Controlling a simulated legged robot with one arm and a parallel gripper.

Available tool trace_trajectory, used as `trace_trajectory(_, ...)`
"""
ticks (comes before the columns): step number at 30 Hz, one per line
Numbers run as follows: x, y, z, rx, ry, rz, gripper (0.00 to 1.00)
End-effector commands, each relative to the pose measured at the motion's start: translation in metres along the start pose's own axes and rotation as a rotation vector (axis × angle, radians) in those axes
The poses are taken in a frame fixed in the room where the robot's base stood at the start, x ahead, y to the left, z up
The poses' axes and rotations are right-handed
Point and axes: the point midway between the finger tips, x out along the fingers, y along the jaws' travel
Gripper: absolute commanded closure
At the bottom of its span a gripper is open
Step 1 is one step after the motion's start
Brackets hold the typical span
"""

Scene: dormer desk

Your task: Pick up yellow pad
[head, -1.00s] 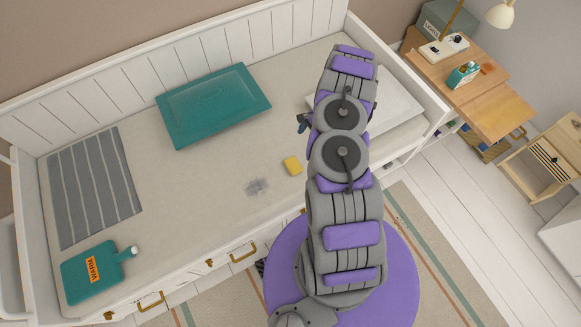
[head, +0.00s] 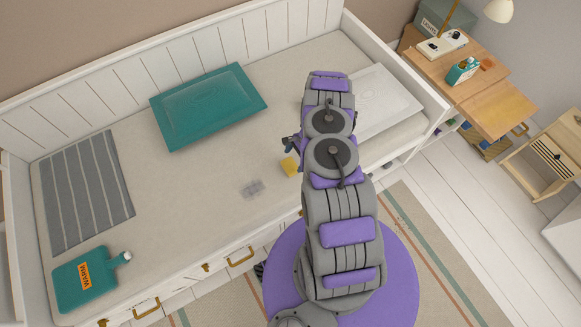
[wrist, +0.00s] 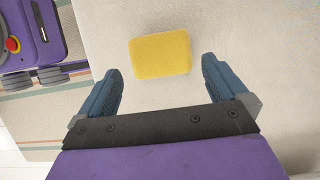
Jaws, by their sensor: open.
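The yellow pad (head: 289,167) lies flat on the daybed's pale mattress, close to its front edge. My arm hides part of its surroundings in the head view. In the wrist view the yellow pad (wrist: 160,54) lies just beyond the fingertips, roughly centred between them. My gripper (wrist: 160,75) is open and empty, with its two blue fingers spread wider than the pad. In the head view only a small part of my gripper (head: 289,146) shows beside the arm, right by the pad.
On the mattress (head: 205,205) lie a teal pillow (head: 208,105), a white pillow (head: 385,102), a grey striped cloth (head: 85,190), a teal hot-water bottle (head: 85,280) and a small grey patch (head: 251,188). A wooden desk (head: 490,100) stands at right. The mattress around the pad is mostly clear.

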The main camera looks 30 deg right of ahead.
Motion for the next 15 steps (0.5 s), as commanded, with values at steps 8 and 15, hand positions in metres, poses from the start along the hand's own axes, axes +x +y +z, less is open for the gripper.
trace_trajectory(8,0.041,0.001,0.001,0.001,0.002,0.003,0.00)
trace_trajectory(15,0.042,0.000,0.000,0.001,0.000,0.001,0.00)
